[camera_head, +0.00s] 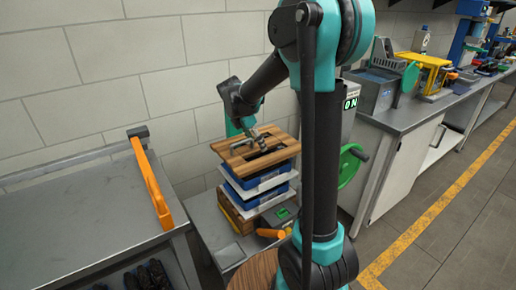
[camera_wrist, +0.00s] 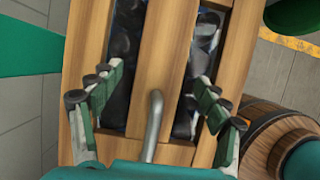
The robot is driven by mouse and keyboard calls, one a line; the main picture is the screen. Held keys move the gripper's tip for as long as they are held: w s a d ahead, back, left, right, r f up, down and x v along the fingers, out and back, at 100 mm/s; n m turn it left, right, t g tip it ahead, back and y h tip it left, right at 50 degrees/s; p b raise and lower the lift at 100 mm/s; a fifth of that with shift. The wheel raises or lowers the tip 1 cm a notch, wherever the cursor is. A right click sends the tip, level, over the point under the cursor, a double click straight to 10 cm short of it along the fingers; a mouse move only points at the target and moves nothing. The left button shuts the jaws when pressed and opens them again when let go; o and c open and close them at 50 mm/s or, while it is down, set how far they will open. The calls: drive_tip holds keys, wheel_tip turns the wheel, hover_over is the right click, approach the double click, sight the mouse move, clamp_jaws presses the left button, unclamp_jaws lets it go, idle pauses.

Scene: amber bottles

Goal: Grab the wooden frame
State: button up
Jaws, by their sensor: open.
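The wooden frame (camera_head: 284,148) lies flat on top of a stack in the head view. In the wrist view the frame (camera_wrist: 166,65) fills the middle, with pale slats and two long openings showing dark shapes below. My gripper (camera_head: 258,138) is just above the frame. In the wrist view my gripper (camera_wrist: 155,100) is open, its fingers apart on either side of the middle slat. A bent grey metal bar (camera_wrist: 153,125) shows between the fingers; I cannot tell what it is fixed to. Finger contact with the wood is unclear.
Blue crates (camera_head: 262,182) with white layers are stacked under the frame. A wooden barrel (camera_wrist: 262,122) stands at lower right in the wrist view. A metal bench (camera_head: 80,220) with an orange bar (camera_head: 152,185) is left. A grey counter (camera_head: 395,116) is right.

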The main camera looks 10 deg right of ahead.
drive_tip(key=shift+w+d+f, duration=0.1)
drive_tip(key=shift+d+f, duration=0.1)
drive_tip(key=shift+f, duration=0.3)
drive_tip(key=c, duration=1.7)
drive_tip(key=shift+o, duration=0.2)
drive_tip(key=shift+r, duration=0.15)
